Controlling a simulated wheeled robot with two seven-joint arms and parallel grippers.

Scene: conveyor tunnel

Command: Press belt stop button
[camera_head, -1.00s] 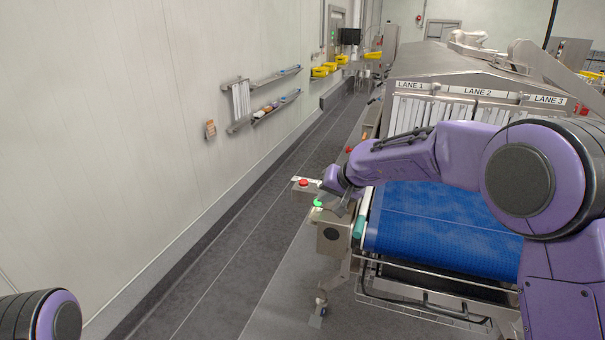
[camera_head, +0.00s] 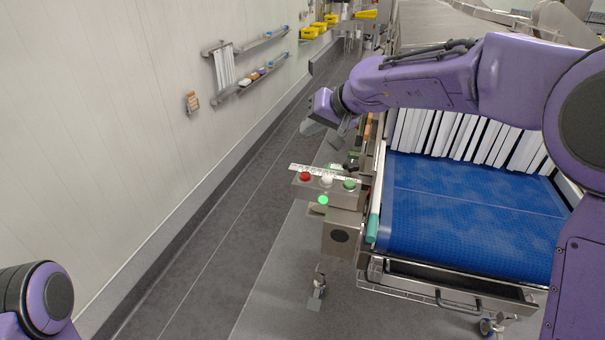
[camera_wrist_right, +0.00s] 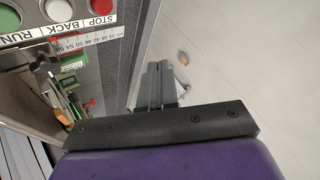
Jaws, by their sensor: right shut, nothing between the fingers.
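The red stop button (camera_head: 305,176) sits at the left end of a grey control box (camera_head: 312,190), beside a white button (camera_head: 327,181) and a green button (camera_head: 350,185). In the right wrist view the red button (camera_wrist_right: 103,5) is cut by the top edge, with the label STOP under it. My right gripper (camera_wrist_right: 157,68) is shut and empty. It is apart from the box, to the right of the red button in that view. In the head view my right wrist (camera_head: 325,104) is above and beyond the box. My left gripper is out of view.
A blue belt (camera_head: 450,210) with white strip curtains (camera_head: 470,135) lies right of the box. A lit green lamp (camera_head: 323,200) is on the box's front. A ruler strip (camera_head: 325,171) runs behind the buttons. The grey floor (camera_head: 220,250) at left is clear up to the wall shelves (camera_head: 250,85).

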